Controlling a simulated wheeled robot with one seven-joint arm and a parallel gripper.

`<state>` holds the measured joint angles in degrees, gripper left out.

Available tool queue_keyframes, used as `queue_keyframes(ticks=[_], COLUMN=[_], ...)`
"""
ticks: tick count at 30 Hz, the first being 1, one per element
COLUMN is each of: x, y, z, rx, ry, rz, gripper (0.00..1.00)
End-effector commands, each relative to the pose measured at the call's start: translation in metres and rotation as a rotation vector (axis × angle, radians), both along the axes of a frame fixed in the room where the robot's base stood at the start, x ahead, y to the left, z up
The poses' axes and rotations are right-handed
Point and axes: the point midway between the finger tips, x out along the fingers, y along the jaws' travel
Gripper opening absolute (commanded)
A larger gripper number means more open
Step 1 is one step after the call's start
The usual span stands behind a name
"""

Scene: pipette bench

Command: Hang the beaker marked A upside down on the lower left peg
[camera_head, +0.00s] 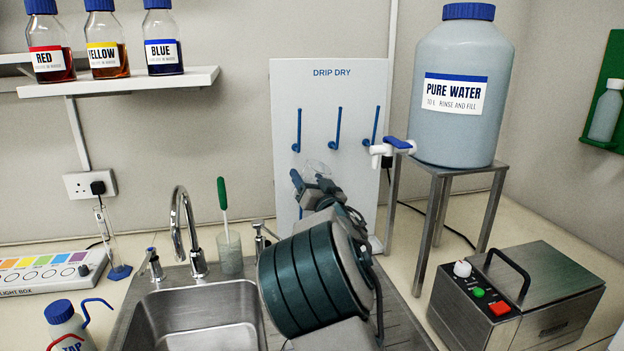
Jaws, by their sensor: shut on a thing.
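The white DRIP DRY board (345,92) stands against the back wall, with three blue pegs in its upper row: left (298,130), middle (337,128) and right (373,127). A bit of blue at the board's lower left (301,212) looks like the lower left peg, mostly covered by my arm. My gripper (311,184) is in front of the board, below the upper pegs, shut on a clear glass beaker (318,168). Only a faint part of the beaker shows above the gripper. I cannot read a mark on it or tell which way up it is.
The steel sink (205,318) and tap (184,225) are left of my arm. A glass vessel (230,256) with a green-handled brush stands behind the sink. The PURE WATER tank (462,130) on its stand, with a protruding spigot (391,148), is close right of the board.

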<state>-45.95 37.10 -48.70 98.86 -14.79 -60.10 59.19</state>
Motion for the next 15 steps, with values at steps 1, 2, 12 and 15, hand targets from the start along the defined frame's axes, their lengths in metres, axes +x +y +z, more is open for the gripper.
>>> queue_keyframes(ticks=[1,2,12,15], x=[0.003,0.003,0.005,0.006], y=[0.002,0.004,0.016,0.019], z=[-0.003,-0.008,-0.035,-0.045], rx=[-0.002,-0.001,-0.002,0.001], ry=[0.002,0.002,0.001,0.000], rz=[0.001,0.001,0.000,0.000], gripper=[0.33,0.33,0.33,0.33])
